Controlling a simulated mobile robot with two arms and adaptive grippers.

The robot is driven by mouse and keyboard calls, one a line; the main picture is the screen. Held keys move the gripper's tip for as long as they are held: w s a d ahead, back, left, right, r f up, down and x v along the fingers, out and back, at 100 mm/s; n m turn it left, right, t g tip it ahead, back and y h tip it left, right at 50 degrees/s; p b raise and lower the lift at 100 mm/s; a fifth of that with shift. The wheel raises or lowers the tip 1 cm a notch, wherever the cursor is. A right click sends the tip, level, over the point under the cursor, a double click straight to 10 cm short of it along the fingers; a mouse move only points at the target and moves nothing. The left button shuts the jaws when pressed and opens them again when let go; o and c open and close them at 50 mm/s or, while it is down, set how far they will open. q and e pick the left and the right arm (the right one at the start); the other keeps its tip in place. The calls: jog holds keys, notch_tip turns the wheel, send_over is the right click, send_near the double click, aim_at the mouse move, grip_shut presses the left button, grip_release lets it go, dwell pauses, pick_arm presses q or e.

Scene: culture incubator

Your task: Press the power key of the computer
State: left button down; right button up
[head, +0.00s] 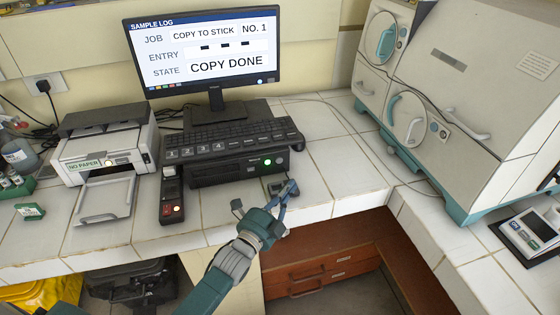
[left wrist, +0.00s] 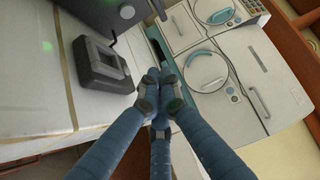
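The computer (head: 230,170) is a flat black box under the keyboard, with a round green-lit key (head: 267,161) on the right of its front. The monitor (head: 205,50) above reads COPY DONE. My left gripper (head: 290,186) is in front of the computer, below and right of the lit key and apart from it. Its fingers come together at the tips, with nothing held; the wrist view shows them meeting (left wrist: 160,80). The computer's dark front (left wrist: 110,15) is at the top of that view, with a pale round spot on it. My right gripper is out of view.
A small dark block (head: 277,188) lies on the counter by my left fingertips; the wrist view shows it left of them (left wrist: 98,70). A printer (head: 105,150) is further left, an incubator (head: 470,80) right.

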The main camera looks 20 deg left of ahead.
aim_at(282, 183)
pick_arm(q)
jog(key=w+a+b, duration=0.1)
jog(key=w, duration=0.1)
jog(key=w+a+b, duration=0.2)
jog(key=w, duration=0.1)
jog(key=shift+w+a+f, duration=0.2)
jog(key=shift+w+a, duration=0.1)
jog(key=shift+a, duration=0.05)
jog(key=shift+w+a+b, duration=0.35)
jog(key=shift+w+a, duration=0.05)
jog(key=shift+w, duration=0.15)
jog(key=shift+w+a+r, duration=0.15)
jog(key=shift+w, duration=0.05)
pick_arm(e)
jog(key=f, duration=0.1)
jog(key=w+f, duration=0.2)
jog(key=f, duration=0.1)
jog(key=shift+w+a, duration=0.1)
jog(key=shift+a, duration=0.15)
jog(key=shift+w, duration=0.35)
pick_arm(q)
jog(key=shift+w, duration=0.1)
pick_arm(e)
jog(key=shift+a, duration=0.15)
pick_arm(q)
jog(key=shift+a, duration=0.1)
jog(key=shift+w+a, duration=0.15)
jog(key=shift+w, duration=0.15)
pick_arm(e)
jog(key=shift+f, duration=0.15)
